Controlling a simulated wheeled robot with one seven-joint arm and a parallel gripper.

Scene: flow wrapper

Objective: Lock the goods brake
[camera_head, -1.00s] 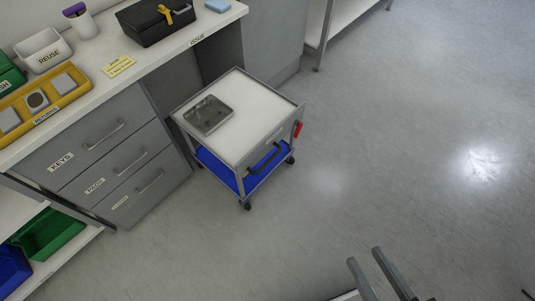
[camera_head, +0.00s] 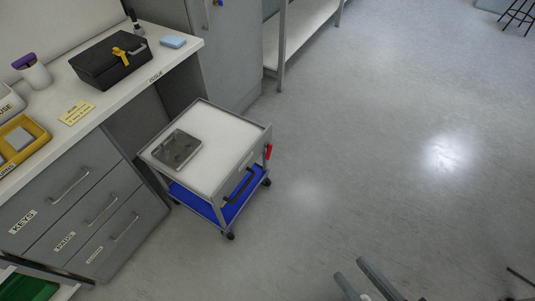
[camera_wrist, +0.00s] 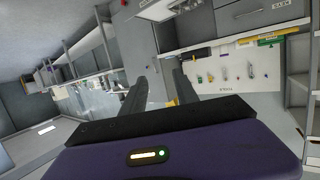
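A small grey trolley with a white top (camera_head: 225,128) stands on the floor beside the counter. A red lever (camera_head: 268,152) sits at its right corner, just under the top, and looks like the brake. The trolley's front has a dark handle (camera_head: 238,186). A metal tray (camera_head: 176,150) lies on its top, and a blue lower shelf (camera_head: 205,205) shows below. My gripper (camera_head: 350,268) is at the bottom right, well apart from the trolley. In the wrist view my gripper (camera_wrist: 160,78) has its two fingers apart with nothing between them.
A counter (camera_head: 185,52) with drawers (camera_head: 62,188) runs along the left, close to the trolley. A black box (camera_head: 110,62), a yellow tray (camera_head: 38,138) and a blue block (camera_head: 173,41) are on it. A bench (camera_head: 300,28) stands behind. The floor (camera_head: 370,170) right of the trolley is clear.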

